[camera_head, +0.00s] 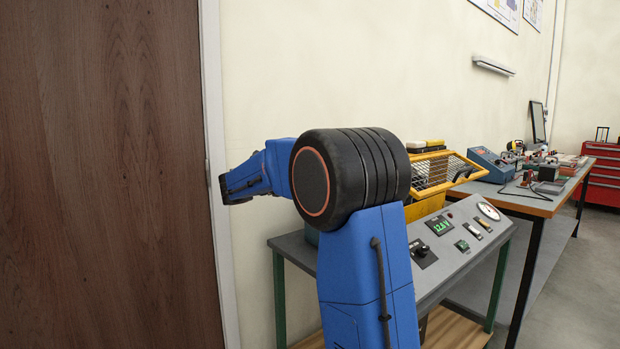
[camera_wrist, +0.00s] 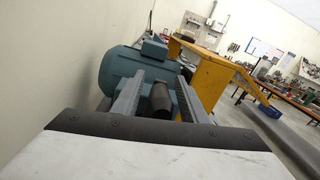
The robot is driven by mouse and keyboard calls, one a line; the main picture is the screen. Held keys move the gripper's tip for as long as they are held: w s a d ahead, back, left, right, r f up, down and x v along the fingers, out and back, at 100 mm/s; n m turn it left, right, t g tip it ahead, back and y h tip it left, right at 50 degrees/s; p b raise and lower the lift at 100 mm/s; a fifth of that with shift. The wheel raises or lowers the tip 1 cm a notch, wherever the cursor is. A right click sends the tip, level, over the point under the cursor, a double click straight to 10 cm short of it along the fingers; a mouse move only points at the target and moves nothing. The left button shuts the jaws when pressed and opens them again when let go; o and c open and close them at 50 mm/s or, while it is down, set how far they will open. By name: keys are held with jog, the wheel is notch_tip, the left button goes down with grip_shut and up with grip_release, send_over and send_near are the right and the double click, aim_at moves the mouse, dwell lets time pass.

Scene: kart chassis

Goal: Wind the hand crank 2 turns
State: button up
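In the wrist view my gripper (camera_wrist: 160,101) has its two grey fingers spread apart. A dark, rounded cylinder (camera_wrist: 160,98), which looks like the crank's handle, shows between them, with a gap visible beside it. I cannot tell how deep it sits between the fingers. Behind it is a teal machine housing (camera_wrist: 118,68) with a round body and a box on top. The crank's arm is not clearly visible. In the head view my blue arm blocks the teal machine, the crank and my gripper.
A bench (camera_head: 292,243) carries a sloped panel (camera_head: 462,250) with a green display and gauge. A yellow guard frame (camera_head: 440,172) stands behind it, also seen in the wrist view (camera_wrist: 212,84). A wall and brown door (camera_head: 100,170) are close on the left. A wooden workbench (camera_head: 515,198) stands right.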

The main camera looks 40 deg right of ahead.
grip_shut()
jog(key=shift+w+a+f+n, duration=0.1)
jog(key=shift+w+f+n, duration=0.15)
jog(key=shift+w+n, duration=0.75)
jog(key=shift+w+f+n, duration=0.25)
jog(key=shift+w+n, duration=0.35)
jog(key=shift+w, duration=0.65)
grip_release()
jog(key=shift+a, duration=0.1)
